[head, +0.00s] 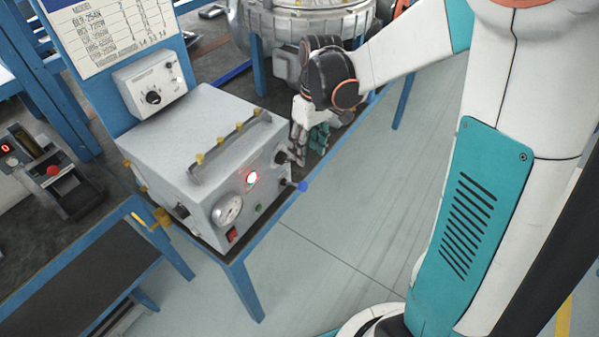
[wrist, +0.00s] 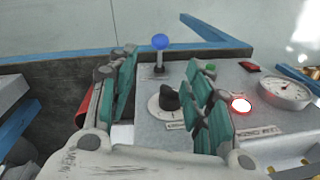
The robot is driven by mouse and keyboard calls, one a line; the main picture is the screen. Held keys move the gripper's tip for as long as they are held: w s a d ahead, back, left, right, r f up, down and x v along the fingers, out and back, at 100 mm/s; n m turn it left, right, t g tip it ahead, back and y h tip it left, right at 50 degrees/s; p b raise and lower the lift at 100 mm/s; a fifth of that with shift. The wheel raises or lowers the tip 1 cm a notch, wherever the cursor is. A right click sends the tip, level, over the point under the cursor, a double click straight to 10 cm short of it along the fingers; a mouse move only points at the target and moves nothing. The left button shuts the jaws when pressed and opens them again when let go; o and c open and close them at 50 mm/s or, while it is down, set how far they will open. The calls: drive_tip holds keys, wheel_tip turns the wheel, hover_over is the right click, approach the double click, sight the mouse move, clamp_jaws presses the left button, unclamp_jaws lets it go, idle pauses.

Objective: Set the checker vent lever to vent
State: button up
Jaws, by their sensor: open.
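The checker (head: 215,165) is a grey box on the bench with a gauge, a lit red lamp and knobs on its front panel. A short lever with a blue ball end (head: 302,187) sticks out from that panel; it also shows in the wrist view (wrist: 160,42), standing out from the panel beyond a black rotary knob (wrist: 169,99). My gripper (head: 312,150) is beside the checker's panel at its far end. In the wrist view my gripper (wrist: 163,68) is open, its teal-padded fingers apart and empty. The lever appears between and beyond the fingertips, not touched. The panel labels are unreadable.
A white control box (head: 151,84) with a dial is behind the checker. A round metal blower housing (head: 300,22) stands at the back. The blue bench edge (head: 262,232) runs close in front of the panel, with open floor beyond. A red-display device (head: 45,172) is at left.

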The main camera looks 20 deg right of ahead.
sight(303, 182)
drive_tip(key=f+b, duration=0.1)
drive_tip(key=f, duration=0.3)
drive_tip(key=a+f+b, duration=0.1)
drive_tip(key=f+b, duration=0.1)
drive_tip(key=f, duration=0.2)
drive_tip(key=f+b, duration=0.1)
drive_tip(key=f, duration=0.4)
drive_tip(key=shift+s+a+b, duration=0.15)
drive_tip(key=shift+s+b, duration=0.1)
drive_tip(key=shift+b, duration=0.05)
drive_tip(key=shift+c, duration=0.2)
clamp_jaws()
